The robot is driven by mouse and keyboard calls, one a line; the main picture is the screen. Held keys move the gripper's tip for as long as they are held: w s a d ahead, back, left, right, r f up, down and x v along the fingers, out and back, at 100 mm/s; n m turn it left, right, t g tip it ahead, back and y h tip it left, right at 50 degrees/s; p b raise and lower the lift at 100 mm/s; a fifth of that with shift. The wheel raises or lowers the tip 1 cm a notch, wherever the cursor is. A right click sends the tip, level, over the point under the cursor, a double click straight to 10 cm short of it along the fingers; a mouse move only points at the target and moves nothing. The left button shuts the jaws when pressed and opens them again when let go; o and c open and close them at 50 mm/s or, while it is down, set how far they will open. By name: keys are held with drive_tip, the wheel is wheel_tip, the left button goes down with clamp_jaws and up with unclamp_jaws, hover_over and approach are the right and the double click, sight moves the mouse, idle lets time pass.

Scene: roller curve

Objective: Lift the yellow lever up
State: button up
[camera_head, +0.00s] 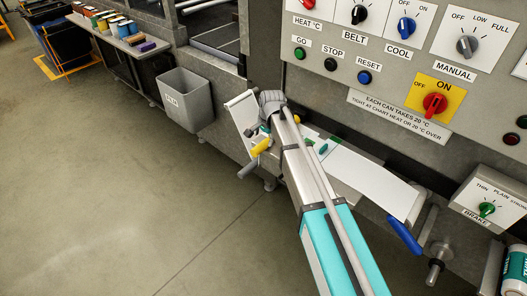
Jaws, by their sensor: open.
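The yellow lever (262,146) is a short yellow handle low on the machine's front, left of the white sloping strip. It points down and to the left. My arm reaches up from the bottom of the picture, and its grey wrist is just above and right of the lever. My gripper (252,131) shows only as a small dark part beside the wrist, close above the lever. It is open, and nothing shows between its fingers. I cannot tell whether a finger touches the lever. The arm hides part of the machine behind it.
A blue-handled lever (404,236) and the brake box (490,203) are at the right. The control panel (385,75) rises above the arm. A grey bin (186,100) stands left of the lever. The floor at the left is clear.

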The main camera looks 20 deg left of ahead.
sight(262, 145)
drive_tip(key=shift+w+a+f+b, duration=0.1)
drive_tip(key=shift+a+f+b, duration=0.05)
drive_tip(key=shift+f+b, duration=0.7)
drive_tip(key=shift+w+a+f+b, duration=0.1)
drive_tip(key=shift+a+f+b, duration=0.1)
drive_tip(key=shift+f+b, duration=0.65)
drive_tip(key=shift+a+f+b, duration=0.15)
drive_tip(key=shift+f+b, duration=0.55)
drive_tip(key=shift+f, duration=0.3)
